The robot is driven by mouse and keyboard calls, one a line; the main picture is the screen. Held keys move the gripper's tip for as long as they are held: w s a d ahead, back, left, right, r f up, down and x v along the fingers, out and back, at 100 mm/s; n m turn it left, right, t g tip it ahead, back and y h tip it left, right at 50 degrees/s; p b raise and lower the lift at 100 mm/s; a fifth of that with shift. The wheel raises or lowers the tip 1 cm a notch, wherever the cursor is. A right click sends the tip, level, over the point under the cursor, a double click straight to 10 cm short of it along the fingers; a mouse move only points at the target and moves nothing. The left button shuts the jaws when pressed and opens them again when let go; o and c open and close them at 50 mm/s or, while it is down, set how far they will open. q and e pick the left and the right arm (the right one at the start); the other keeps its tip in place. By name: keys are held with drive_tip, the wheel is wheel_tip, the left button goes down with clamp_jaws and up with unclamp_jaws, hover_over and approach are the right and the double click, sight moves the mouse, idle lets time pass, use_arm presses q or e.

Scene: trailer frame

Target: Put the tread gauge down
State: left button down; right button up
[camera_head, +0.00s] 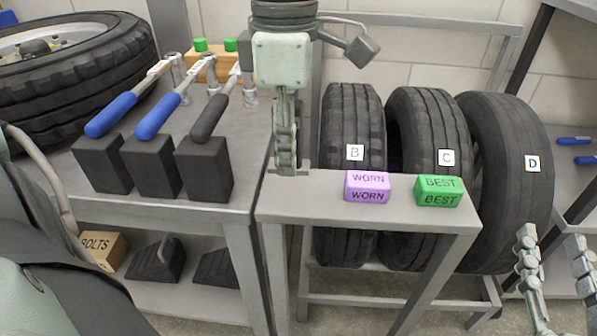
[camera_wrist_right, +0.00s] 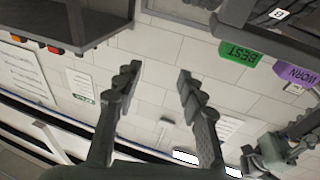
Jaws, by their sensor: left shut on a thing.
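My left gripper (camera_head: 285,165) points down at the left end of the narrow grey shelf (camera_head: 320,208), in front of the tyres. Its fingers are closed together on a small thing, presumably the tread gauge, which is mostly hidden by the fingers. I cannot tell whether that thing touches the shelf. My right gripper (camera_head: 556,250) is at the lower right of the head view, its two fingers apart. In the right wrist view its fingers (camera_wrist_right: 158,76) are spread with nothing between them.
A purple WORN block (camera_head: 367,187) and a green BEST block (camera_head: 438,191) stand on the shelf. Tyres B (camera_head: 352,125), C (camera_head: 425,120) and D (camera_head: 515,190) stand behind. Blue- and black-handled tools rest in black holders (camera_head: 204,170) on the left bench. The shelf between gripper and WORN block is clear.

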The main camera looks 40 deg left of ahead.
sight(299, 191)
use_arm(q)
drive_tip(key=shift+w+d+f, duration=0.2)
drive_tip(key=shift+w+f, duration=0.3)
drive_tip(key=shift+w, duration=0.35)
wheel_tip(299, 191, down, 4)
drive_tip(key=shift+b, duration=0.35)
use_arm(e)
drive_tip(key=r, duration=0.1)
drive_tip(key=r+t, duration=0.1)
drive_tip(key=s+a+r+y, duration=0.1)
drive_tip(key=shift+s+r+t, duration=0.1)
drive_tip(key=shift+r+t, duration=0.15)
drive_tip(key=shift+t, duration=0.05)
use_arm(q)
drive_tip(key=shift+f, duration=0.15)
drive_tip(key=c, duration=1.3)
unclamp_jaws()
use_arm(e)
drive_tip(key=shift+s+d+r+t, duration=0.15)
drive_tip(key=shift+r+t, duration=0.25)
drive_tip(key=shift+r, duration=0.1)
drive_tip(key=shift+r, duration=0.1)
